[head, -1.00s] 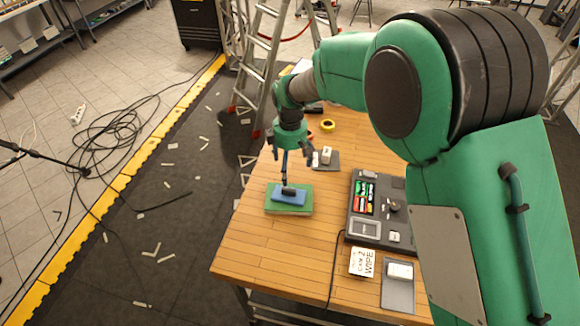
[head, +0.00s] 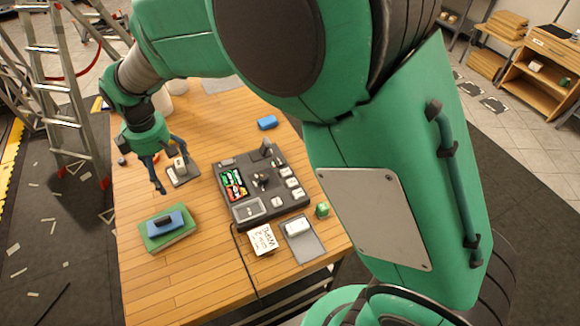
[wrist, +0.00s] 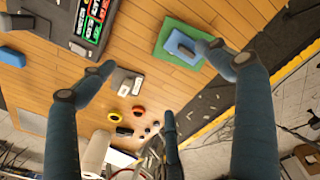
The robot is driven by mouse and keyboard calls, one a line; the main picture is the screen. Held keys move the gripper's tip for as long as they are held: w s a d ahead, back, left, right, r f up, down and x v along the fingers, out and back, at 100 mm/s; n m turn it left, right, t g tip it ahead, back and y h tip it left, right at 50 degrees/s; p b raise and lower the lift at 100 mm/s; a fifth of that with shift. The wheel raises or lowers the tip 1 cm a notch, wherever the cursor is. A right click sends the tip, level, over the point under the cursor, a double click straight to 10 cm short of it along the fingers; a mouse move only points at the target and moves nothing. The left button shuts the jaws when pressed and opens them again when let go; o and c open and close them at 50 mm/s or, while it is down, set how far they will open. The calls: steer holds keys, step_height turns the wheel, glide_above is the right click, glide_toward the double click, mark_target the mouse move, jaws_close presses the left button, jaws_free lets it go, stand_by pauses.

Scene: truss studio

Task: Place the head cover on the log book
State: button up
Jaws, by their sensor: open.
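The green log book (head: 180,236) lies flat on the near left part of the wooden table. A blue piece with a dark part on top, which looks like the head cover (head: 177,221), rests on the book within its edges. In the wrist view the log book (wrist: 163,48) and the blue piece (wrist: 177,42) show at upper right, partly behind a fingertip. My gripper (head: 170,172) is open and empty, above the table and behind the book, apart from both. In the wrist view its fingers (wrist: 158,75) are spread with nothing between them.
A dark control panel (head: 262,188) stands right of the book. A grey pad with a white block (head: 180,163) lies behind it. A ladder (head: 60,95) stands left.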

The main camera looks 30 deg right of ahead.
steer(key=s+d+r+m+t, duration=0.1)
steer(key=s+d+r+m, duration=0.2)
steer(key=s+d+r, duration=0.35)
steer(key=s+d+r+m+t, duration=0.1)
steer(key=s+d+r+m, duration=0.3)
steer(key=d+r, duration=0.5)
steer(key=s+d+m+t, duration=0.1)
steer(key=s+d+m, duration=0.3)
steer(key=s, duration=0.5)
steer(key=s+d+r+m+t, duration=0.1)
steer(key=s+d+m, duration=0.2)
steer(key=s+d, duration=0.6)
steer(key=shift+s+d+m+t, duration=0.2)
steer(key=shift+m+t, duration=0.2)
step_height(320, 180, down, 7)
steer(key=b, duration=0.7)
steer(key=shift+r, duration=0.15)
